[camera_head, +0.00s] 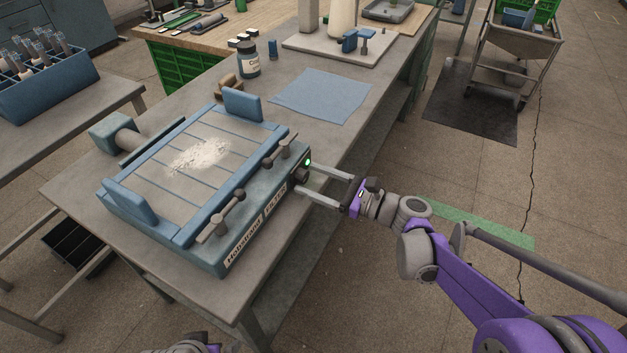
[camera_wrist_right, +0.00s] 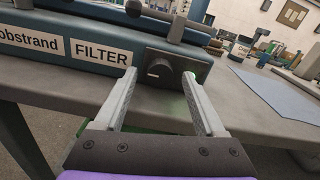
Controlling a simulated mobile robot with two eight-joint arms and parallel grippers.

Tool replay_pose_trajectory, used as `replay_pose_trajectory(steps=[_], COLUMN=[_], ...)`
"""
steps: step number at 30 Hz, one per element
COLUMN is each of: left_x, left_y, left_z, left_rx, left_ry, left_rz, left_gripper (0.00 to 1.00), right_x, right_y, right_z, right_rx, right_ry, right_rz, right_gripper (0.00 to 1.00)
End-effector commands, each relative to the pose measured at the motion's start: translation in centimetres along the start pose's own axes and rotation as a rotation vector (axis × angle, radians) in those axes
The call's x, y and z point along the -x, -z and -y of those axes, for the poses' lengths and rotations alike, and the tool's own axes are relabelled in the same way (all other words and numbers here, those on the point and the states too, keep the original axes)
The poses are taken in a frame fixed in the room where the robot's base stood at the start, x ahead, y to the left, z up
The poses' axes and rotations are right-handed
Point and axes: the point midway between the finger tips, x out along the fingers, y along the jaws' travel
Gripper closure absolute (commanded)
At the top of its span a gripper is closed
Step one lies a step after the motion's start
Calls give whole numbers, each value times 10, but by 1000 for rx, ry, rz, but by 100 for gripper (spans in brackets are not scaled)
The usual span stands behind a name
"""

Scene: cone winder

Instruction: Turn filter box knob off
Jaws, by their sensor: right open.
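The filter box (camera_head: 262,213) is a blue-grey unit on the grey workbench, labelled "Hobstrand" and "FILTER", with pale powder on its slatted top. Its dark round knob (camera_head: 303,175) is on the end face; a small green light glows near it. In the right wrist view the knob (camera_wrist_right: 158,68) sits on a dark plate, with a pale mark on its face. My right gripper (camera_head: 306,178) is open, its two fingers (camera_wrist_right: 160,75) reaching to either side of the knob; contact is unclear. Only a piece of my left wrist shows at the bottom edge; its fingers are unseen.
Clamp handles (camera_head: 218,228) stick out along the box's front edge, close to the knob. A blue cloth (camera_head: 322,95) and a dark jar (camera_head: 248,59) lie farther back on the bench (camera_head: 380,75). Open floor is to the right, with a cart (camera_head: 515,50) beyond.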

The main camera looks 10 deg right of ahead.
Motion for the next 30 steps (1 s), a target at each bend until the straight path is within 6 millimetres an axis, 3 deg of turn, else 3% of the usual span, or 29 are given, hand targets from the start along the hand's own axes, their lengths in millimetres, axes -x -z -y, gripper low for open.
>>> replay_pose_trajectory(steps=[8, 21, 30], left_x=[0, 0, 2], left_y=[0, 0, 0], left_z=[0, 0, 0], left_rx=[0, 0, 0], left_ry=[0, 0, 0], left_rz=[0, 0, 0], left_gripper=[0, 0, 0], right_x=[-2, -2, -2], right_y=[0, 0, 0], right_z=[0, 0, 0], right_rx=[0, 0, 26], right_ry=[0, 0, 0], right_rz=[0, 0, 0], right_gripper=[28, 100, 100])
